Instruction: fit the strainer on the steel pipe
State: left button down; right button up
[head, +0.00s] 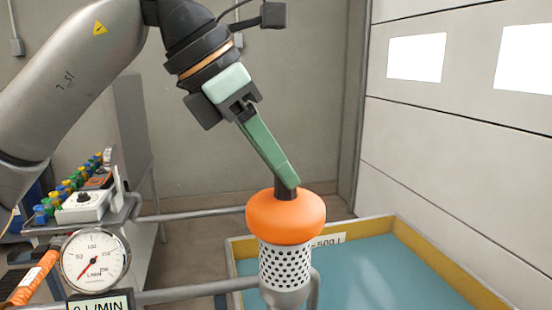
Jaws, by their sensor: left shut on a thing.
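The strainer (284,265) is a light perforated metal cylinder below a fat orange ring (285,215), with a short dark stem on top. My left gripper (287,187) comes down at a slant from the upper left, its green fingers shut at the dark stem. The strainer hangs upright below the fingers. Its lower end meets the top of the grey steel pipe (286,299) at the bottom edge of the picture. I cannot tell whether the strainer is seated on the pipe or just in front of or above it. My right gripper is not in view.
A yellow-rimmed tank (457,279) of blue water lies to the right, with a partly hidden "500 L" label. A round L/MIN gauge (94,260) stands at lower left. Grey rails run behind the pipe. A bench with a white control box (82,208) and coloured fittings is at left.

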aim_at(276, 188)
pick_arm(q)
jog(key=shift+f+b, duration=1.15)
jog(key=shift+f, duration=0.65)
dwell(1.5)
jog(key=c, duration=0.5)
grip_release()
jog(key=shift+r, duration=0.1)
jog(key=shift+r+p, duration=1.35)
jog(key=shift+r, duration=0.1)
jog(key=shift+r+p, duration=0.4)
jog(key=shift+r, duration=2.2)
jog(key=shift+s+f, duration=0.1)
